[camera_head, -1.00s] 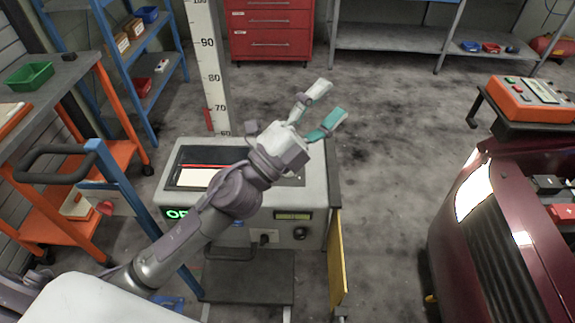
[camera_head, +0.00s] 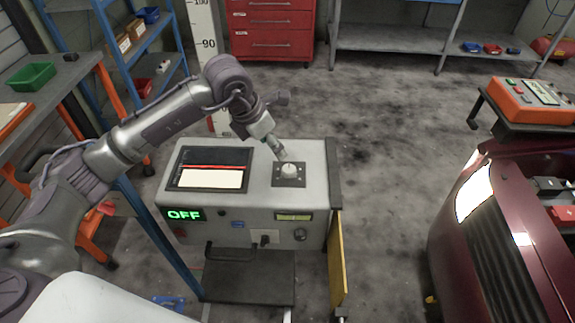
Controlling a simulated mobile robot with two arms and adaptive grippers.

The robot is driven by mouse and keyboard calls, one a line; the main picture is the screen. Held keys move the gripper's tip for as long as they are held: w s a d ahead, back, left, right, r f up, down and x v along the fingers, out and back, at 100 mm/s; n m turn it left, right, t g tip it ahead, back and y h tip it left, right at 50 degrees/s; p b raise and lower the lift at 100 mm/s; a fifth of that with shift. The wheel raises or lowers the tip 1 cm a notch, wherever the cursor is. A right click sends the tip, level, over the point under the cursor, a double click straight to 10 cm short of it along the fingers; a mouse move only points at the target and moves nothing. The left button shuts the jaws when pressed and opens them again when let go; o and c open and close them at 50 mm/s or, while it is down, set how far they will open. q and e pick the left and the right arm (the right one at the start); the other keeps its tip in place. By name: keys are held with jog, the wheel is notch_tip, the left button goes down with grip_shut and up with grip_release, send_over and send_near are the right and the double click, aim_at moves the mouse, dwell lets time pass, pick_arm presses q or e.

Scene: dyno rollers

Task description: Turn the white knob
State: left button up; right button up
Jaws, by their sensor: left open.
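The white knob (camera_head: 289,170) sits on a dark square plate on top of the grey machine (camera_head: 225,214), right of its screen. A green display on the machine's front reads OFF. My left gripper (camera_head: 279,153) points down just above and behind the knob, slightly to its left. Its fingers are seen nearly edge-on, so the gap between them is hard to see. I cannot tell whether they touch the knob. My right gripper is not in view.
A yellow panel (camera_head: 337,258) stands at the machine's right side. A dark red car (camera_head: 510,230) is at the right, near an orange device (camera_head: 532,99). An orange cart and blue shelf stand at the left. The floor between machine and car is clear.

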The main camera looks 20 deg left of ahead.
aim_at(288, 168)
pick_arm(q)
jog(key=p+x, duration=0.1)
jog(key=x, duration=0.9)
jog(key=shift+d, duration=0.15)
jog(key=shift+x, duration=0.8)
jog(key=c, duration=1.1)
jog(key=m+b, duration=0.2)
jog(key=shift+f+g+h+b, duration=0.25)
jog(key=shift+g+h+b, duration=0.05)
jog(key=shift+h+b, duration=0.1)
jog(key=m+b, duration=0.2)
jog(key=shift+w+r+m+g+h+b, duration=0.1)
jog(key=shift+m+g+h+b, duration=0.2)
jog(key=shift+m, duration=0.1)
jog(key=shift+c, duration=0.2)
jog(key=shift+r+m+g+b, duration=0.1)
jog(key=shift+m+g+b, duration=0.25)
jog(key=shift+m, duration=0.25)
